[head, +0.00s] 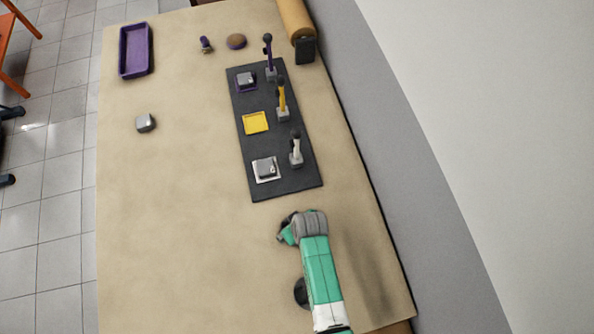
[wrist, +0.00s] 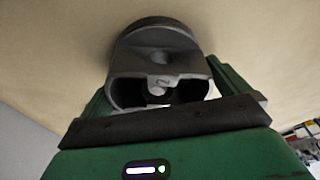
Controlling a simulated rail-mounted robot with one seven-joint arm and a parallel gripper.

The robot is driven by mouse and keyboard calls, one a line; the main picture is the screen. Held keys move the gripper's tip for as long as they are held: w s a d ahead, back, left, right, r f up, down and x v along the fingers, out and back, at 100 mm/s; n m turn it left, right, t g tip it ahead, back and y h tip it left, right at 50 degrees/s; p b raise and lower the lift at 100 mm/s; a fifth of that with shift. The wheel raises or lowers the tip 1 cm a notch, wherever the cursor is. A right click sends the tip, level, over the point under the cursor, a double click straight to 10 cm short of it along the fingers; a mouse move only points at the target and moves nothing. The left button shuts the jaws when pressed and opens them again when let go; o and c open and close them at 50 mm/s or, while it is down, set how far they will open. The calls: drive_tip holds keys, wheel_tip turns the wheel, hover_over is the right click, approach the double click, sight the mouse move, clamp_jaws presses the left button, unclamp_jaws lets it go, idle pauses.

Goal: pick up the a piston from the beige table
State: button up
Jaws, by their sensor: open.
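A grey metal piston (wrist: 160,62) fills the middle of the wrist view. My gripper (wrist: 163,85) is open, with one green finger on each side of the piston. I cannot tell whether the fingers touch it. In the head view my gripper (head: 285,234) is low over the beige table (head: 180,230), near the front right. The piston between the fingers is hidden there or too small to make out.
A dark mat (head: 262,190) with yellow, white and purple pads and several upright levers lies behind my gripper. A grey block (head: 145,122) and a purple tray (head: 122,62) are at the left. The table's front left is clear. A wall stands at the right.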

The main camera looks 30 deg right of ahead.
drive_tip(key=c, duration=1.1)
wheel_tip(320, 180, up, 10)
drive_tip(key=shift+r+p, duration=0.1)
drive_tip(key=shift+p, duration=0.65)
